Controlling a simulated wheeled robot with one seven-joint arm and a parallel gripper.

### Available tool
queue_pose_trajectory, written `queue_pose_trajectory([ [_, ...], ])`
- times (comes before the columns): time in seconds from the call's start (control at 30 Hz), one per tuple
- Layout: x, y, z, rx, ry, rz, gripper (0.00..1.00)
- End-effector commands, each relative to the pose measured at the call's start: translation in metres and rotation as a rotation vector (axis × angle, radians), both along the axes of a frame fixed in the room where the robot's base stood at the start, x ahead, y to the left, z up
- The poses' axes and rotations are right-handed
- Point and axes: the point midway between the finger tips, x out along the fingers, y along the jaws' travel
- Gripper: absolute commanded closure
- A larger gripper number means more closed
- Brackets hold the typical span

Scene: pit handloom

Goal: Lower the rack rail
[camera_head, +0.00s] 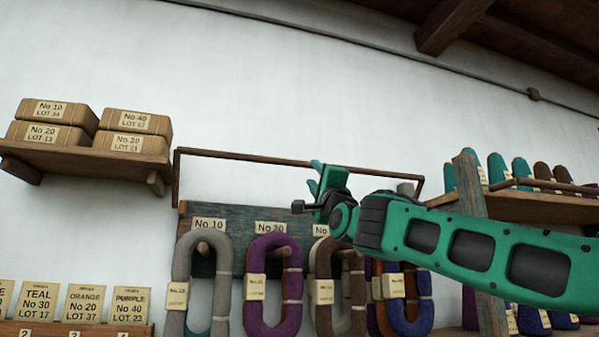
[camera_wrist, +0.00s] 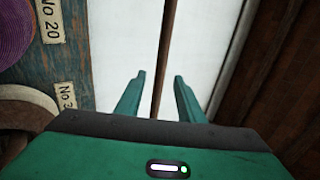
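The rack rail (camera_head: 250,157) is a thin dark brown bar in the head view. It is raised above the hank rack's blue-grey board (camera_head: 262,217), with a side arm down at each end. My gripper (camera_head: 315,175) is at the rail's middle, and it hides part of the bar. In the wrist view the rail (camera_wrist: 168,35) runs up the picture between the two teal fingers of my gripper (camera_wrist: 159,76). The fingers are apart, with a gap on each side of the bar. Whether the rail lies at fingertip depth is hard to tell.
Yarn hanks, including a grey one (camera_head: 181,270) and a purple one (camera_head: 250,315), hang on pegs below the rail. A shelf (camera_head: 85,155) with labelled packages is at the left. A shelf (camera_head: 530,208) with yarn cones and a wooden post (camera_head: 470,190) are at the right.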

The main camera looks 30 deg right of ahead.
Motion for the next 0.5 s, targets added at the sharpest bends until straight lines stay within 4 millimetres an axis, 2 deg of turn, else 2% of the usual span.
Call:
queue_pose_trajectory([
  [0.3, 0.039, -0.012, 0.030, -0.002, 0.004, -0.005, 0.65],
  [0.5, 0.059, -0.018, 0.047, -0.002, 0.004, -0.005, 0.65],
])
